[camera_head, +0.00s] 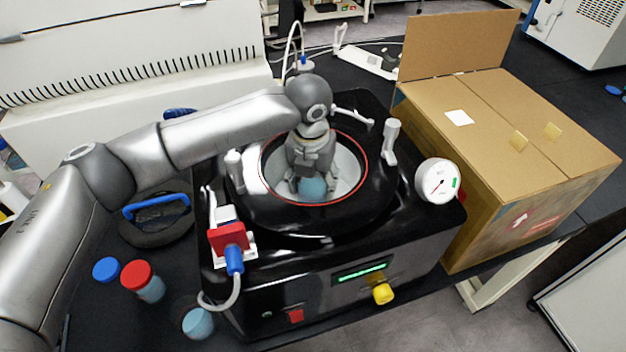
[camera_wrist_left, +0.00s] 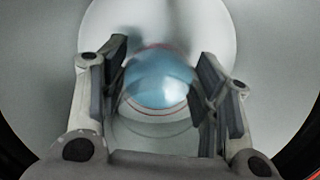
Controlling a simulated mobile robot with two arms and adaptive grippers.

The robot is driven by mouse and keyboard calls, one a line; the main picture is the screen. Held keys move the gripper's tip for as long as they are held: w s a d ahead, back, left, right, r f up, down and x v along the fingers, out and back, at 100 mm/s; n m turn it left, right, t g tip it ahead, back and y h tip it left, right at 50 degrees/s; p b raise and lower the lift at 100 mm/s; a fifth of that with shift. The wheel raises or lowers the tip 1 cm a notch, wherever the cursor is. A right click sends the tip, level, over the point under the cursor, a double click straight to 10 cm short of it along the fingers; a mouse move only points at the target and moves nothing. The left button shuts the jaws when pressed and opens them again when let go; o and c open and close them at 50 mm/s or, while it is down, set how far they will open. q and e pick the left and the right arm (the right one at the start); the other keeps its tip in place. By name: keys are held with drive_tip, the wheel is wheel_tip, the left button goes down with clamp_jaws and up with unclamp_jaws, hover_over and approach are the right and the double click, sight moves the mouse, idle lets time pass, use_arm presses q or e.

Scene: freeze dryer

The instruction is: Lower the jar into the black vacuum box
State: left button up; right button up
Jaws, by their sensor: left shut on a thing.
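The black vacuum box (camera_head: 290,228) stands on the dark bench with its round opening uncovered. The opening has a red-edged rim and a pale inner chamber. My left gripper (camera_head: 311,180) points down inside this opening. It is shut on a jar with light blue contents (camera_head: 313,188). The jar (camera_wrist_left: 160,80) shows between the two fingers in the left wrist view, with the pale chamber around it. Whether the jar touches the chamber floor cannot be told. My right gripper is in neither view.
A dark round lid with a blue handle (camera_head: 156,205) lies left of the box. A red-capped jar (camera_head: 143,281), a blue cap (camera_head: 107,269) and an open blue jar (camera_head: 198,322) stand at front left. A gauge (camera_head: 437,182) and a cardboard box (camera_head: 500,150) are to the right.

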use_arm(q)
drive_tip(key=shift+f+p, duration=0.25)
drive_tip(key=shift+p, duration=0.1)
idle(0.5)
drive_tip(key=o, duration=1.3)
drive_tip(key=shift+c, duration=0.2)
drive_tip(key=shift+o, duration=0.2)
drive_tip(key=o, duration=0.4)
drive_tip(key=shift+c, duration=0.2)
wheel_tip(320, 180, up, 14)
drive_tip(key=p, duration=1.3)
drive_tip(key=shift+f, duration=0.2)
drive_tip(key=shift+r+p, duration=0.45)
drive_tip(key=shift+r, duration=0.75)
